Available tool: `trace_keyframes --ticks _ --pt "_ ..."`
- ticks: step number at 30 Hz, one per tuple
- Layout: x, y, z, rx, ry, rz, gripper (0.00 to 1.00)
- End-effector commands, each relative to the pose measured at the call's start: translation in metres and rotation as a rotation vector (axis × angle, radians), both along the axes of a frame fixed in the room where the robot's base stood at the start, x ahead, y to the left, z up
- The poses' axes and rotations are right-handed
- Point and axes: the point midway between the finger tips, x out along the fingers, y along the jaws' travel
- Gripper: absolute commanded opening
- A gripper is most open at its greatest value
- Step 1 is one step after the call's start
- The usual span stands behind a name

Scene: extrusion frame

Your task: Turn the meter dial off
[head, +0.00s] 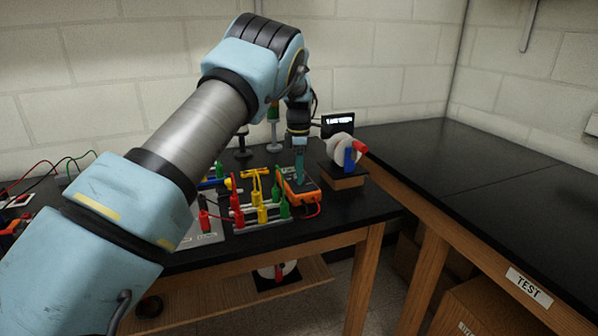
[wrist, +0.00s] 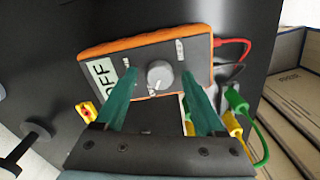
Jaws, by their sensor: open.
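The orange meter (wrist: 128,45) has a grey face, and its round light-grey dial (wrist: 159,74) is near the middle of the wrist view. The meter's screen (wrist: 97,80) carries dark letters that appear to read OFF. My gripper (wrist: 158,76) is open, with a teal finger on each side of the dial. I cannot tell whether the fingers touch it. In the head view, the meter (head: 303,198) lies on the black bench under my gripper (head: 299,180). The dial is hidden there.
Red, yellow and green plugs (head: 259,203) stand left of the meter. A red lead (wrist: 236,43) leaves the meter, with green and yellow plugs nearby. A wooden block (head: 342,178) with a white object stands to the right. The right bench (head: 520,180) is clear.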

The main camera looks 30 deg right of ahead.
Motion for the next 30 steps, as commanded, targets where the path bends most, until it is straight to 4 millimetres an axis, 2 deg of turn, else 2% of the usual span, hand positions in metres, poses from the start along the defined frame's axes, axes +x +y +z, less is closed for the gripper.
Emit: trace_keyframes --ticks 8,11,21,25,30 --pt "0.001 -0.001 0.007 -0.002 -0.002 -0.001 0.71" --pt "0.001 -0.001 0.02 -0.003 -0.003 -0.001 0.71" --pt "0.001 0.0 0.085 -0.003 -0.003 0.0 0.71" --pt "0.001 0.0 0.1 -0.001 -0.002 0.0 0.71" --pt "0.0 0.0 0.108 0.0 0.0 0.0 0.71"
